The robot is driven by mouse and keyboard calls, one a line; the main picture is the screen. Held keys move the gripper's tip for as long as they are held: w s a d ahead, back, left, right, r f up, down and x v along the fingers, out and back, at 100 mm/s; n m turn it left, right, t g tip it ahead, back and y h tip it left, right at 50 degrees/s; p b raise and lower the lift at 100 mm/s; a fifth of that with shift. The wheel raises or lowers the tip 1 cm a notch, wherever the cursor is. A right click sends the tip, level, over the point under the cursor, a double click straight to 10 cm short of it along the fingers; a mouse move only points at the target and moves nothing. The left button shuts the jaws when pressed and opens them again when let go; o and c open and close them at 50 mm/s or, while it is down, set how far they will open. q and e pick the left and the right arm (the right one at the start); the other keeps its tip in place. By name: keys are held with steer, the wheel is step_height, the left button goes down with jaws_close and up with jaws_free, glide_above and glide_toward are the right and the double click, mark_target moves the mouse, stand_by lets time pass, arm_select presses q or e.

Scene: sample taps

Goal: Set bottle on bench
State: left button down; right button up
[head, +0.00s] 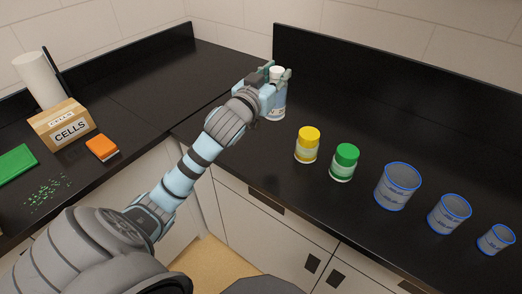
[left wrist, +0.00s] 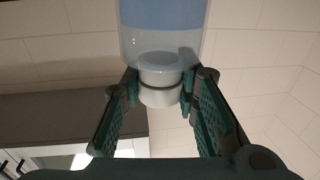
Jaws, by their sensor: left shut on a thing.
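A clear bottle with a white cap and a blue and white lower part (head: 279,108) is at the bench corner in the head view. My left gripper (head: 276,75) is at its top and partly covers it. In the left wrist view the two fingers of the left gripper (left wrist: 162,98) are shut on the white cap (left wrist: 160,96), with the clear and blue body (left wrist: 160,25) beyond. The bottle looks upright; I cannot tell whether its base touches the black bench (head: 255,152). My right gripper is not in view.
A yellow-capped jar (head: 307,150), a green-capped jar (head: 343,167) and three blue-rimmed beakers (head: 398,190) stand to the right. A CELLS box (head: 62,126), an orange box (head: 102,148), a paper roll (head: 38,80) and a green tray (head: 14,164) are on the left counter. A backsplash (head: 400,90) rises behind.

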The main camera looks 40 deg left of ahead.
arm_select(q)
steer(key=w+a+r+n+g+y+b, duration=0.1)
steer(key=a+r+n+y, duration=0.25)
steer(key=a, duration=0.25)
step_height(320, 180, down, 18)
steer(key=b, duration=0.4)
steer(key=shift+f+y, duration=0.25)
steer(key=shift+y, duration=0.1)
steer(key=c, duration=1.2)
jaws_free()
steer(key=shift+m, duration=0.25)
steer(key=shift+c, duration=0.2)
steer(key=v, duration=1.2)
steer(key=shift+r, duration=0.25)
